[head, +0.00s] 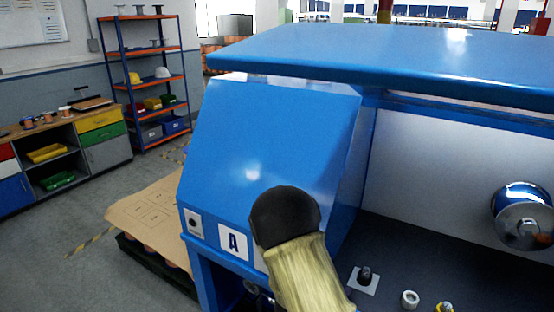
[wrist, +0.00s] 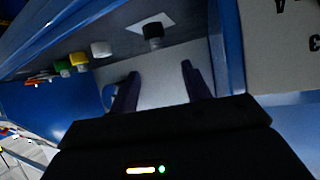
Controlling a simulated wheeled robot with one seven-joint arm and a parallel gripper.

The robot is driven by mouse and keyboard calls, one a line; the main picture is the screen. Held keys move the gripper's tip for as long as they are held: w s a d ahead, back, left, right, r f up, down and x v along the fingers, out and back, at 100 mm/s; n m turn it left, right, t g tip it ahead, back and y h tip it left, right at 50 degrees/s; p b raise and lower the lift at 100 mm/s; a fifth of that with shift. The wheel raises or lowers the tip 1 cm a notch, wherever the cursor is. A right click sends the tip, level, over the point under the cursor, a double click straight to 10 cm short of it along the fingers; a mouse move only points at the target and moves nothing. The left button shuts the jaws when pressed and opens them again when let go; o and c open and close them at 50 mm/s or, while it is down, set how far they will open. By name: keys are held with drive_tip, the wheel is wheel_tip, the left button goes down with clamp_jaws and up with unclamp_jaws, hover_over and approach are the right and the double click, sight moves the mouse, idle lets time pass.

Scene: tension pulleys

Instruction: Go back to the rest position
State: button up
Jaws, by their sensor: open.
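My gripper (wrist: 160,70) is open in the wrist view, with its two dark fingers apart and nothing between them. The fingers point toward the inside of the blue machine (head: 270,130). In the head view my arm covers part of the machine's front, and I cannot make out the gripper there. A black knob on a white plate (head: 364,279) sits on the machine's dark floor; the knob (wrist: 153,32) also shows beyond the fingertips in the wrist view. A white ring (head: 409,299) stands beside it, and a yellow part (head: 444,307) is farther right.
A shiny metal pulley (head: 524,215) is on the machine's inner wall at right. The blue top edge (head: 400,85) overhangs the bay. A cardboard-topped pallet (head: 150,215), a workbench (head: 100,135) and a shelf rack (head: 150,75) stand left. Grey floor between them is free.

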drive_tip(key=s+a+r+n+g+y, duration=0.2)
drive_tip(key=s+a+r+n+y, duration=0.35)
drive_tip(key=y, duration=0.35)
drive_tip(key=s+d+r+n+g, duration=0.1)
drive_tip(key=s+r+n+g, duration=0.2)
drive_tip(key=s, duration=0.9)
drive_tip(key=shift+r+n+g+y, duration=0.3)
drive_tip(key=shift+r+n, duration=0.3)
drive_tip(key=shift+n, duration=0.15)
drive_tip(key=shift+c, duration=1.3)
drive_tip(key=shift+w, duration=0.1)
